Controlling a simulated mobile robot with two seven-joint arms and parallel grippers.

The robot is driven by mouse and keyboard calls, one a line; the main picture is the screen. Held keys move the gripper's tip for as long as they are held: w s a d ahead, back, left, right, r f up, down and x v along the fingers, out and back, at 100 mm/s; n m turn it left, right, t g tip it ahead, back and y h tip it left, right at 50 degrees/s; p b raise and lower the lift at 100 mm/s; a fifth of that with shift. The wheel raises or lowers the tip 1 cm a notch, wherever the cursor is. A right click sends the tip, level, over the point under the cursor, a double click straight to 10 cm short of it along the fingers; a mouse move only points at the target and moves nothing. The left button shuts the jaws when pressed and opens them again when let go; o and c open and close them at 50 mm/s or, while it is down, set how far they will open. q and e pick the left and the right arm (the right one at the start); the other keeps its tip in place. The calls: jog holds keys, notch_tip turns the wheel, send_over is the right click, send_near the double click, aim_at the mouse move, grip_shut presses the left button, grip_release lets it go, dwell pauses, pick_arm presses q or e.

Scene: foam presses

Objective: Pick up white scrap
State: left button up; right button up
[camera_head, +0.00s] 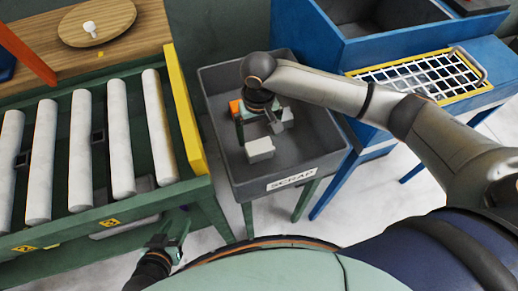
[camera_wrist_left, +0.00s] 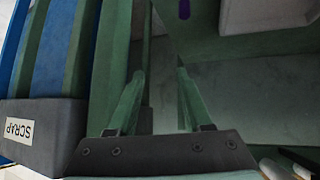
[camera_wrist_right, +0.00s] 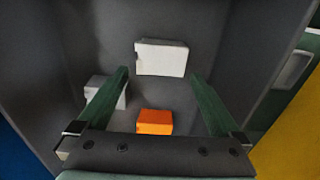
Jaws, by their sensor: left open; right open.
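A white scrap block (camera_head: 259,149) lies on the floor of the grey scrap bin (camera_head: 227,181); it also shows at the top centre of the right wrist view (camera_wrist_right: 161,58). A second pale block (camera_head: 285,117) lies in the bin, partly behind the left finger in the right wrist view (camera_wrist_right: 101,88). An orange block (camera_head: 235,107) is in the bin too and shows between the fingers in the right wrist view (camera_wrist_right: 154,122). My right gripper (camera_head: 258,128) is open and empty above these blocks. My left gripper (camera_head: 172,237) is open and empty beside the roller conveyor.
The roller conveyor (camera_head: 82,150) stands left of the bin, with a yellow end plate (camera_head: 186,110). A blue machine (camera_head: 392,45) with a wire grid (camera_head: 425,78) stands at the right. The bin walls surround my right gripper. A wooden table (camera_head: 137,38) is at the back left.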

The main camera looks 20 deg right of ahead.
aim_at(258, 144)
notch_tip(258, 144, down, 6)
jog(key=shift+a+r+b, duration=0.1)
jog(key=shift+b, duration=0.55)
jog(key=shift+r, duration=0.1)
jog(key=c, duration=1)
